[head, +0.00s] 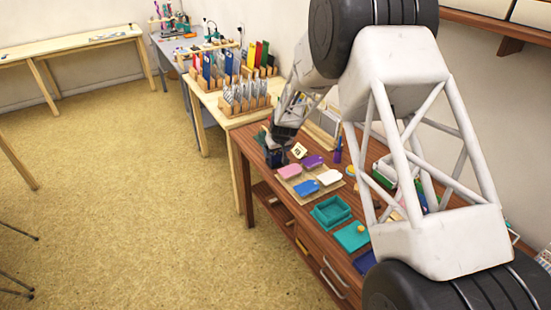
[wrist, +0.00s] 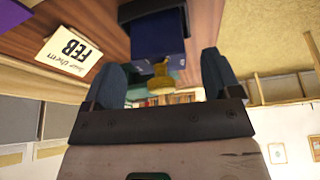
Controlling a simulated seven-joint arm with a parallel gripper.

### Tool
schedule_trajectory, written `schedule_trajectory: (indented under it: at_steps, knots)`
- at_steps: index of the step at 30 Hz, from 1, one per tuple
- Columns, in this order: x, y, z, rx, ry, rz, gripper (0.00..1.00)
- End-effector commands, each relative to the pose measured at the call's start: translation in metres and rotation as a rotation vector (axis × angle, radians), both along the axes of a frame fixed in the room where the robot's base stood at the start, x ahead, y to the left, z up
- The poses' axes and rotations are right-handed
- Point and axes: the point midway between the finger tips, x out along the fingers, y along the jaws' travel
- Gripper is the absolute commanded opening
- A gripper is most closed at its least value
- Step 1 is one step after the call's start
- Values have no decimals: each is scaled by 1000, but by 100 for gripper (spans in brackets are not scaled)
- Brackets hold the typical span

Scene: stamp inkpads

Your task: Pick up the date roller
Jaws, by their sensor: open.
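A dark blue block-shaped thing (wrist: 158,38) stands on the wooden table in the wrist view, with a brass-coloured knobbed piece (wrist: 162,84) at its end. This seems to be the date roller, though I cannot be sure. My gripper (wrist: 160,78) is open, with one finger on each side of the brass piece and a gap showing at both sides. In the head view the dark blue thing (head: 275,157) is at the table's far left end, just below my gripper (head: 283,133), which partly hides it. Whether they touch cannot be told.
Nearby is a tray (head: 283,176) with coloured pads. A teal open box (head: 331,212) lies nearer. Stamp racks (head: 246,104) stand on the table behind.

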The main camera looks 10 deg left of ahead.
Motion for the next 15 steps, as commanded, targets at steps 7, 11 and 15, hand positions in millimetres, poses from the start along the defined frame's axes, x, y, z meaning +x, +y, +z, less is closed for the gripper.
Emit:
schedule_trajectory:
  at_steps: [7, 11, 15]
  knots:
    - [7, 6, -20, 0, 0, 0, 83]
    - [8, 7, -24, 0, 0, 0, 83]
    - [8, 7, -24, 0, 0, -1, 83]
